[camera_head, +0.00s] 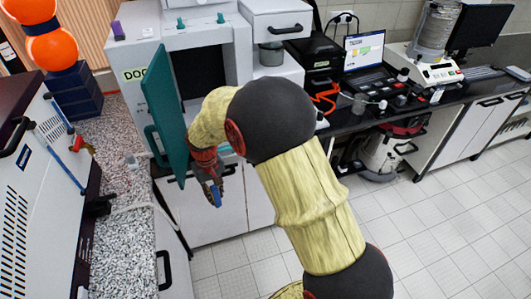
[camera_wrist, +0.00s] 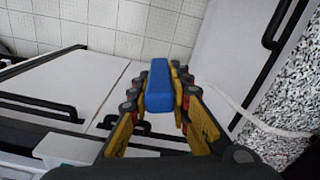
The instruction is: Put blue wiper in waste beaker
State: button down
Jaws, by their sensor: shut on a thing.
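The blue wiper (camera_wrist: 158,86) is a small blue block between the fingers of my gripper (camera_wrist: 160,98) in the wrist view. The fingers are shut on its two sides, and its end points away from the wrist. In the head view my gripper (camera_head: 210,181) hangs in front of the white cabinets, beside the open teal door, with a bit of the blue wiper (camera_head: 216,196) showing at its tip. A small clear vessel (camera_head: 360,103) stands on the dark bench; I cannot tell whether it is the waste beaker.
The teal door (camera_head: 166,100) stands open close to my gripper. A speckled counter (camera_head: 118,235) lies to the left, also at right in the wrist view (camera_wrist: 285,105). A laptop (camera_head: 364,50) and a sieve shaker (camera_head: 428,65) stand on the dark bench. The tiled floor is clear at right.

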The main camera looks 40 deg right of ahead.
aim_at(357, 111)
jog(key=k+l, duration=0.1)
jog(key=l, duration=1.1)
jog(key=k+l, duration=0.15)
jog(key=l, duration=0.45)
